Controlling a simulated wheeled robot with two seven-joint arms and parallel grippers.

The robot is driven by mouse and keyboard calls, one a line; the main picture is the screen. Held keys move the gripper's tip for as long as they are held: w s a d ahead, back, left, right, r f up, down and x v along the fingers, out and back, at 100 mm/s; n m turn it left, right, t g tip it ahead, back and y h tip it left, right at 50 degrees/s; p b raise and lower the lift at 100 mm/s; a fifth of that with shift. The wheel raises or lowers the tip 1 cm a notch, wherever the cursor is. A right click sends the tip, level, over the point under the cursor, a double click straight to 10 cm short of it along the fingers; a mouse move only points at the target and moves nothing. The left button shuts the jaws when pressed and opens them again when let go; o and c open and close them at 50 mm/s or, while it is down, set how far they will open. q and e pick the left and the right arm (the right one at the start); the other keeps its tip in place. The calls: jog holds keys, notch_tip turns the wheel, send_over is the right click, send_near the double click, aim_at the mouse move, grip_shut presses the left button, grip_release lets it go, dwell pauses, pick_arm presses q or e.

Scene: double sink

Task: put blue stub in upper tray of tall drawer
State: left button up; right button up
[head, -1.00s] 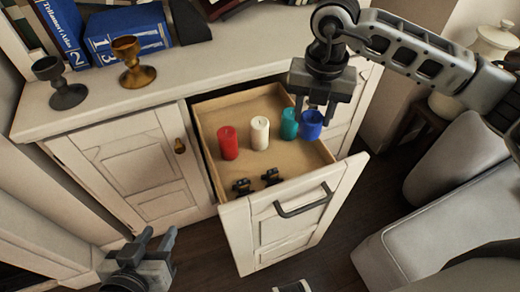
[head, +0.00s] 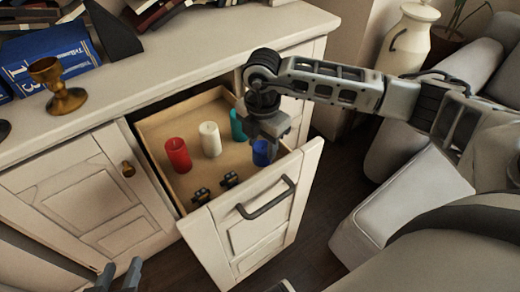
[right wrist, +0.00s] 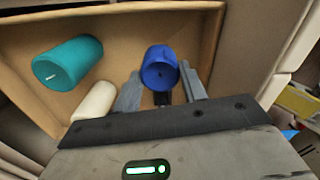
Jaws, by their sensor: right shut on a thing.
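The blue stub (head: 262,153) is a short blue candle at the right side of the open drawer, near the drawer's front panel. In the right wrist view the blue stub (right wrist: 160,62) sits between the fingertips of my right gripper (right wrist: 163,88). In the head view my right gripper (head: 267,140) is shut on it from above, hiding its top. I cannot tell whether its base touches the drawer floor. The drawer (head: 160,128) is pulled out, with a tan inside and a white front. My left gripper (head: 118,277) is open and empty at the bottom left, partly cut off.
A brass goblet (head: 60,88) stands on the cabinet top. A grey sofa (head: 400,205) is at right.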

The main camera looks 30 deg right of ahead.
notch_tip(320, 180, down, 2)
jog(key=shift+f, duration=0.2)
pick_arm(q)
jog(key=shift+w+d+f, duration=0.15)
jog(key=shift+w+f, duration=0.05)
jog(key=shift+f, duration=0.2)
pick_arm(e)
jog(key=shift+f, duration=0.1)
jog(key=shift+f, duration=0.15)
jog(key=o, duration=1)
pick_arm(q)
jog(key=shift+f, duration=0.15)
